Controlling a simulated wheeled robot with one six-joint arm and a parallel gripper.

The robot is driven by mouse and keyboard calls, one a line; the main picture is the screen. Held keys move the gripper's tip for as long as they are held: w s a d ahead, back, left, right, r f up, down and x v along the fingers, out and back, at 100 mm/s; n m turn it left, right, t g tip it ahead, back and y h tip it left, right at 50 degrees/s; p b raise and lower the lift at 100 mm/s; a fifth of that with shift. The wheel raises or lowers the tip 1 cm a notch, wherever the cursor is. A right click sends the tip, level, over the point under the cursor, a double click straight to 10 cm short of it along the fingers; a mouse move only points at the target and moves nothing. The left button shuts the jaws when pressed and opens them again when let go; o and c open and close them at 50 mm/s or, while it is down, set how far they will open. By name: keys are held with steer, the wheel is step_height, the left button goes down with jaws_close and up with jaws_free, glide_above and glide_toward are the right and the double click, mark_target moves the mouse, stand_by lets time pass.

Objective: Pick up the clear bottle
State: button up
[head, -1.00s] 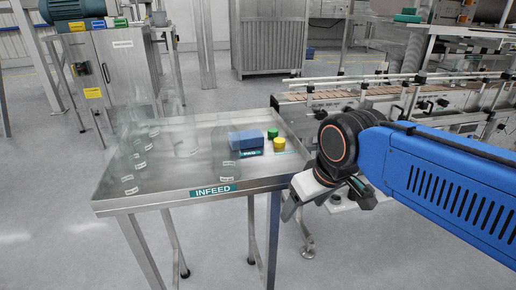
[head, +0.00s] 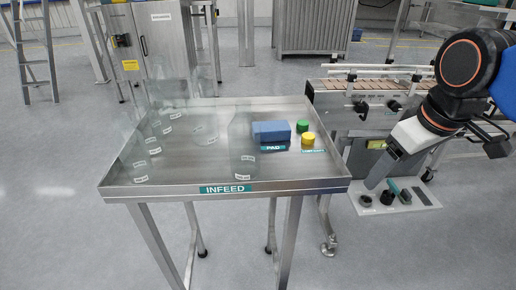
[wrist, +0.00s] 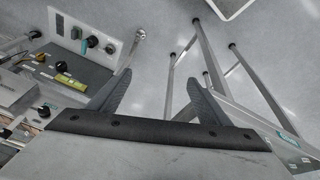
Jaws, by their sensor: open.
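Several clear bottles stand on the steel infeed table (head: 300,184) in the head view. One clear bottle (head: 243,150) stands near the table's front middle, just left of the blue pad. Others, such as a clear bottle (head: 134,160) at the front left and one at the back (head: 205,115), stand to its left. Their outlines are faint. My gripper (head: 372,180) is to the right of the table, apart from every bottle. In the wrist view its two fingers (wrist: 160,95) are spread, with nothing between them. No bottle shows clearly in the wrist view.
On the table are a blue pad (head: 272,132), a green cap (head: 303,127) and a yellow cap (head: 308,139). The table has a raised rim. A conveyor machine (head: 365,110) stands behind at right, with a small panel of knobs (head: 397,197) below my gripper. Floor is clear at front left.

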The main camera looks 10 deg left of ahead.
steer(key=w+a+r+n, duration=0.3)
steer(key=a+r+n, duration=0.1)
steer(key=a+r, duration=0.3)
step_height(320, 180, up, 14)
steer(key=n+g+h, duration=0.1)
steer(key=n+g, duration=0.2)
steer(key=n, duration=0.9)
glide_above(244, 145)
steer(key=w, duration=0.3)
steer(key=shift+a, duration=0.35)
steer(key=shift+f, duration=0.15)
step_height(244, 145, down, 17)
steer(key=shift+r, duration=0.1)
steer(key=c, duration=1.1)
